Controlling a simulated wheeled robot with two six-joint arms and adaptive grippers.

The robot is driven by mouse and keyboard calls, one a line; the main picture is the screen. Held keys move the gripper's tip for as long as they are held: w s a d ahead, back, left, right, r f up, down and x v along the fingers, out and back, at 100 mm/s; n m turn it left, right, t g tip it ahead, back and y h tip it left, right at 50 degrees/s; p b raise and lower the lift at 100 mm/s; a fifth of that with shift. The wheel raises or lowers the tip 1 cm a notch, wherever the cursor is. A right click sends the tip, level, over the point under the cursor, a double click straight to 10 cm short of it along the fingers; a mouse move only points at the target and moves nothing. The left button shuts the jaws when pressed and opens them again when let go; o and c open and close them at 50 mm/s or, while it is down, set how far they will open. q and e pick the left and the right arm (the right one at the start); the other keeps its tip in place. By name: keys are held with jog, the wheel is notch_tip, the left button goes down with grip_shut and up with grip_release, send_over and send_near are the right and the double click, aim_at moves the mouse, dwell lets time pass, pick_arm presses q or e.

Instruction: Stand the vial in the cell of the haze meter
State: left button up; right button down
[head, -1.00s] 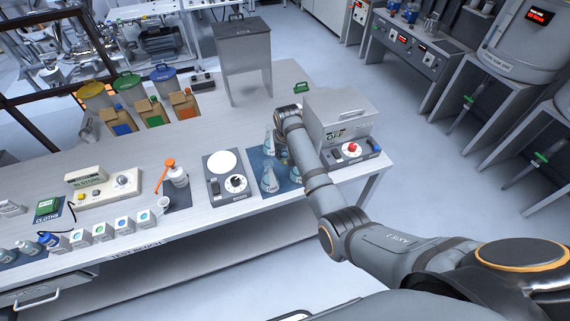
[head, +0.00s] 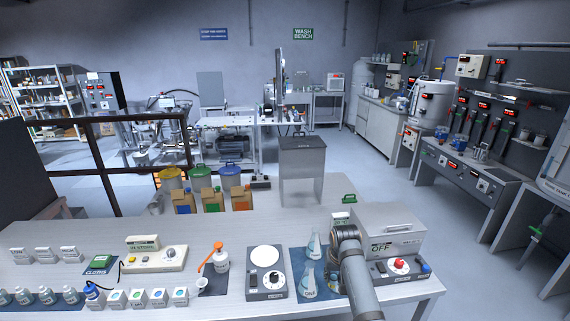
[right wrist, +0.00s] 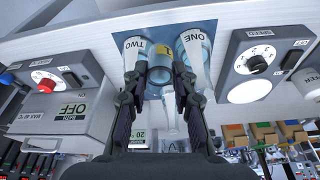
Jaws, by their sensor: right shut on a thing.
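My right gripper (right wrist: 158,82) is shut, in the right wrist view, on a small clear container with a yellow mark (right wrist: 160,68). It looks like the vial; its lower end is hard to make out. The fingers are between flask TWO (right wrist: 137,48) and flask ONE (right wrist: 195,48), over the blue mat. In the head view my right arm hides the gripper and the vial. A cream instrument with a knob and sign (head: 157,260) stands left of centre on the bench. It may be the haze meter, but its sign is too small to read. My left gripper is not in view.
A grey bath box reading OFF (head: 392,230) stands right of the flasks. A stirrer with a white plate (head: 265,275) stands left of them. The bench behind is partly clear.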

pick_arm(q)
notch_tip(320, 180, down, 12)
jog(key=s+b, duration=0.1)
jog(key=b, duration=0.8)
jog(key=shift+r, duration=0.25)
pick_arm(e)
jog(key=s+f, duration=0.3)
jog(key=s, duration=0.4)
jog(key=s+f+n, duration=0.1)
jog(key=s+f, duration=0.3)
jog(key=s, duration=0.3)
jog(key=shift+s+a+f, duration=0.15)
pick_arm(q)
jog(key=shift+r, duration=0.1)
